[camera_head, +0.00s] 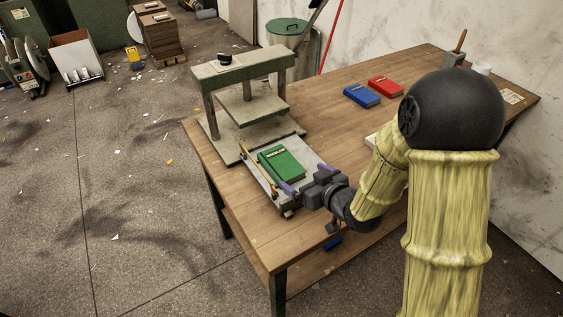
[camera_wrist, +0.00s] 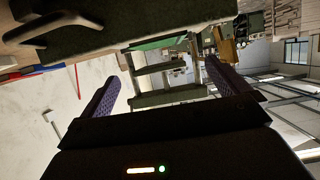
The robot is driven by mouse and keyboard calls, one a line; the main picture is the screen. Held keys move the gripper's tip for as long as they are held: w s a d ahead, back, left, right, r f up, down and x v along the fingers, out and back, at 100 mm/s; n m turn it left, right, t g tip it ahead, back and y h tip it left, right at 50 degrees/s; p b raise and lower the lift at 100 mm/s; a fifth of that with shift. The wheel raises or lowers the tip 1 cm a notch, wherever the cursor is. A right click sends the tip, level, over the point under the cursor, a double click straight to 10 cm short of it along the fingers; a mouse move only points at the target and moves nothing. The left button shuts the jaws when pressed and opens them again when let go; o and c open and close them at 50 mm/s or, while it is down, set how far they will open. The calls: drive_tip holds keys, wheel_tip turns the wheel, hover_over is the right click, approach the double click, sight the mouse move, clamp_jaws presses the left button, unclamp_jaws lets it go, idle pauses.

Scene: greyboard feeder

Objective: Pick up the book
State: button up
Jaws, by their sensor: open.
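A green book (camera_head: 282,163) lies flat on the light grey tray (camera_head: 257,167) of the feeder, with a pale label near its spine edge. My gripper (camera_head: 305,178) is open and empty at the tray's near right side, its two purple fingers pointing at the book from just short of it. I see no contact with the book. In the wrist view both purple fingers stand wide apart, my gripper (camera_wrist: 162,70) holding nothing. A green strip above the fingers there looks like the book (camera_wrist: 160,43), mostly hidden.
The press-like feeder frame (camera_head: 243,66) stands just behind the tray. A blue book (camera_head: 361,96) and a red book (camera_head: 386,88) lie farther back on the wooden table (camera_head: 330,125). A brown stick (camera_head: 257,165) runs along the tray's left side.

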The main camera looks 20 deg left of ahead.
sight(283, 165)
drive_tip(key=x, duration=0.7)
drive_tip(key=shift+d+p, duration=0.1)
drive_tip(key=shift+p, duration=0.3)
drive_tip(key=shift+f+p+x, duration=0.2)
drive_tip(key=shift+p+x, duration=0.5)
drive_tip(key=shift+x, duration=1.9)
drive_tip(key=shift+s, duration=0.1)
drive_tip(key=shift+c, duration=0.4)
drive_tip(key=c, duration=1)
